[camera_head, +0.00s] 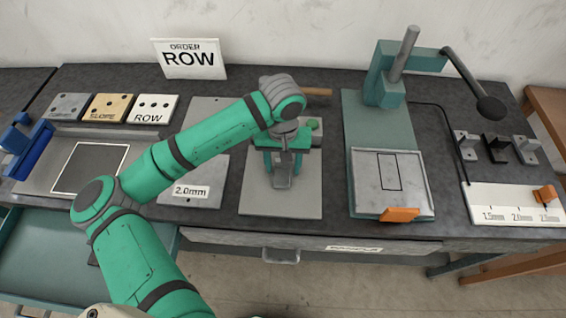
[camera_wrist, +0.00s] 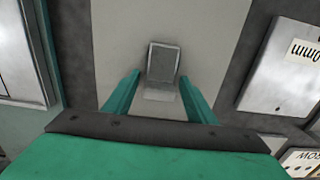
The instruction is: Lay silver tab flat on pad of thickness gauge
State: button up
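The silver tab (camera_head: 283,181) shows just in front of my gripper in the head view, over a pale grey plate (camera_head: 255,205). In the wrist view the silver tab (camera_wrist: 164,62) is a grey rectangle with a lighter strip at its near edge. My gripper (camera_head: 284,167) points down over the plate. In the wrist view its two teal fingers (camera_wrist: 159,75) stand apart on either side of the tab, with a gap at the left; contact at the right is unclear. A teal stand with a lever (camera_head: 392,90), apparently the thickness gauge, has a grey pad (camera_head: 410,190) with an outlined rectangle, empty.
A scale block (camera_head: 510,198) with an orange slider lies right of the stand, linked by a black cable. Small brackets (camera_head: 496,149) stand behind it. A 2.0mm plate (camera_head: 205,200) lies left of the tab. A ROW sign (camera_head: 189,59) stands at the back.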

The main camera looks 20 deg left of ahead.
aim_at(283, 170)
jog(key=shift+s, duration=0.2)
jog(key=shift+r, duration=0.15)
notch_tip(283, 170, up, 12)
dwell(0.5)
dwell(0.4)
